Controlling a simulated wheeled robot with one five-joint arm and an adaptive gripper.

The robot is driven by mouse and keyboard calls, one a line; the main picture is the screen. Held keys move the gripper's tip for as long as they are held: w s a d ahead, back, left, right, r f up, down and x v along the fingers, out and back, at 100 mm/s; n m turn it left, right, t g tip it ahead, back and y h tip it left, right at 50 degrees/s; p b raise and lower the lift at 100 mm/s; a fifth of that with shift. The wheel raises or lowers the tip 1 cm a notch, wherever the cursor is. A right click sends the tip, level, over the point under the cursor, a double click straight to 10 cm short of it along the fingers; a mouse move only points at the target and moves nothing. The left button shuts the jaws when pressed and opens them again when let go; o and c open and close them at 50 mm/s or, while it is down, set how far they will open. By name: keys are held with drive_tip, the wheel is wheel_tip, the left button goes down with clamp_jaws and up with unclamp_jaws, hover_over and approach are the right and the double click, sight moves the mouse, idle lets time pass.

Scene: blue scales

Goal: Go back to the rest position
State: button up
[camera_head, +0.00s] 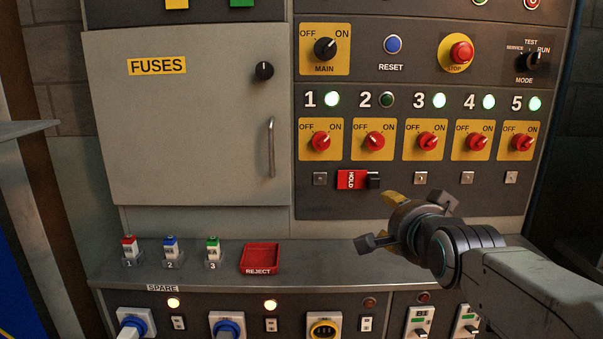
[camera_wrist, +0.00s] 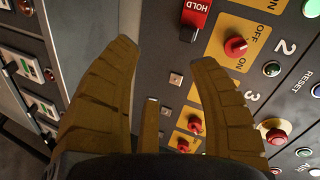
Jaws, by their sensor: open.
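My gripper (camera_head: 378,220) is open and empty in front of the lower right part of the control panel, below the row of red rotary switches. In the wrist view its two tan fingers (camera_wrist: 165,85) are spread apart with nothing between them. A red HOLD tag (camera_head: 351,180) sits below switch 2, with a dark block at its right end. The tag also shows in the wrist view (camera_wrist: 195,14), beyond the right finger and apart from it.
The grey FUSES door (camera_head: 190,130) is shut, with a handle (camera_head: 271,147). A ledge holds several small coloured fuses (camera_head: 170,251) and a red REJECT tray (camera_head: 261,258). Lamp 2 (camera_head: 387,100) is dark; lamps 1, 3, 4 and 5 glow. Sockets sit below the ledge.

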drive_tip(key=s+r+n+g+p, duration=0.3)
drive_tip(key=s+n+g+p, duration=0.2)
drive_tip(key=s+p, duration=0.7)
drive_tip(key=s+r+n+g+p, duration=0.3)
drive_tip(key=s+n+g+p, duration=0.2)
drive_tip(key=s+p, duration=0.8)
drive_tip(key=shift+s+r+n+g, duration=0.15)
drive_tip(key=shift+s+n+g, duration=0.15)
drive_tip(key=shift+s+n, duration=1)
drive_tip(key=shift+w, duration=0.2)
